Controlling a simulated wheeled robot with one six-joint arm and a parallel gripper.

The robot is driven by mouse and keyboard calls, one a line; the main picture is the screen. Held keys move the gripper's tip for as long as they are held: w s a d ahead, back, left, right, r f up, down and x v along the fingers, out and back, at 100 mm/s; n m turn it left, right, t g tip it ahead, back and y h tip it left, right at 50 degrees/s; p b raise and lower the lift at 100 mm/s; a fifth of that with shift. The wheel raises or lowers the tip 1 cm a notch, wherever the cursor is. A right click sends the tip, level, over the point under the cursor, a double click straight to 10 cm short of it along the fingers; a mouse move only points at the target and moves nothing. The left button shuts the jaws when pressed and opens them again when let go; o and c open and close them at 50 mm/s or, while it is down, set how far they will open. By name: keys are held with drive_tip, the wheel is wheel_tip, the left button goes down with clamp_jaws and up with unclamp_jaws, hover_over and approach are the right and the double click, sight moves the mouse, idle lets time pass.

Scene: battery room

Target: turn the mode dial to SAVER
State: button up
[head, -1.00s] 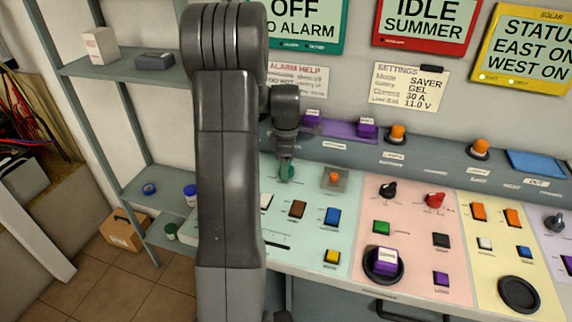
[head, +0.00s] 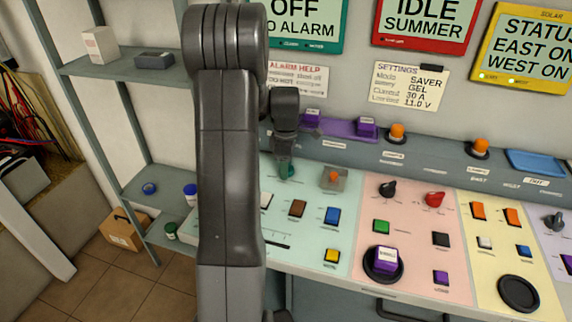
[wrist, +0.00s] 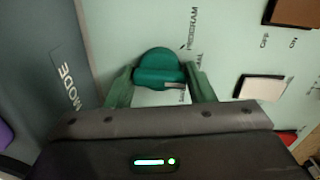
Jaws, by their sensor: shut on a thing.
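The green mode dial (wrist: 158,66) sits on the pale mint panel, between the two fingers of my gripper (wrist: 160,84) in the wrist view. My gripper is shut on the dial, one finger on each side. In the head view, my gripper (head: 284,163) reaches down to the dial (head: 290,172) at the back left of the mint panel. A MODE label (wrist: 68,86) is on the grey strip. Text reading PROGRAM (wrist: 190,36) is printed near the dial. The dial's other position marks are hidden or too small to read.
A guarded orange button (head: 333,179) is right of the dial. Brown (head: 297,208) and blue (head: 332,215) rocker switches are in front. The settings note (head: 409,86) lists Mode SAVER. The mint panel's display (head: 300,20) reads OFF and ALARM.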

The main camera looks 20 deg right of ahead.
drive_tip(key=m, duration=0.4)
drive_tip(key=shift+m, duration=2)
drive_tip(key=o, duration=0.8)
wheel_tip(320, 180, up, 14)
drive_tip(key=shift+b, duration=0.3)
drive_tip(key=shift+f, duration=0.15)
wheel_tip(320, 180, down, 14)
drive_tip(key=shift+r, duration=0.1)
